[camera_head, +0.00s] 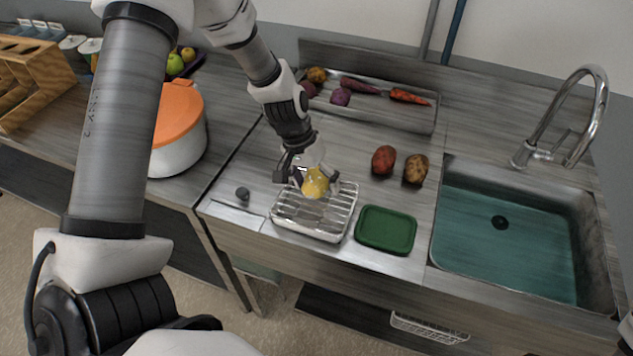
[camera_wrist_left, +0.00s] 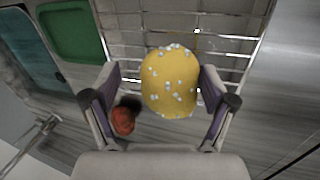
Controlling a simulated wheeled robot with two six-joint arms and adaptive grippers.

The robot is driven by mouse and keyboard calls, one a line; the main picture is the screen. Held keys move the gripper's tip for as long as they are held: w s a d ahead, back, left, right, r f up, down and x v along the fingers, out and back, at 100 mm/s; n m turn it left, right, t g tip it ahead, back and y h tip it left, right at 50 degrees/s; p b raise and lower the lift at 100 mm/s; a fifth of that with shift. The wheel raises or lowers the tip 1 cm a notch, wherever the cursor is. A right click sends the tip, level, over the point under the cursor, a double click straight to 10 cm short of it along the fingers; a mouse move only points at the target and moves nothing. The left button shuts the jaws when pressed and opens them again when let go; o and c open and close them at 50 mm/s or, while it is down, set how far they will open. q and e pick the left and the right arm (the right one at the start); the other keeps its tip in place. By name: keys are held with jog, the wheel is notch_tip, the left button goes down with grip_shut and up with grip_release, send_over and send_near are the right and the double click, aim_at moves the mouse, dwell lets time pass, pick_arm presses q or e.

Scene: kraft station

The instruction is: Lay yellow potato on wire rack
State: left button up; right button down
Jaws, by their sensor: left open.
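The yellow potato (camera_head: 315,184) is at the back part of the wire rack (camera_head: 302,224), and appears to rest on its bars. My left gripper (camera_head: 309,180) is open around the potato from above. In the left wrist view the potato (camera_wrist_left: 169,82), speckled with pale spots, lies between the open fingertips (camera_wrist_left: 160,92). A clear gap shows by the left finger and a narrow one by the right finger. The rack's bars (camera_wrist_left: 228,45) show behind it. My right gripper is out of view.
A green lid (camera_head: 386,229) lies right of the rack. A red potato (camera_head: 384,159) and a brown potato (camera_head: 415,168) lie behind it. A tray of vegetables (camera_head: 420,120) stands at the back. A sink (camera_head: 520,255) is at right, an orange-lidded pot (camera_head: 180,145) at left.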

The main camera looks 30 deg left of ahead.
pick_arm(q)
jog(key=shift+r, duration=0.15)
jog(key=shift+a+r, duration=0.1)
jog(key=shift+r, duration=0.15)
jog(key=v, duration=1.1)
jog(key=shift+r, duration=0.25)
jog(key=shift+f, duration=0.1)
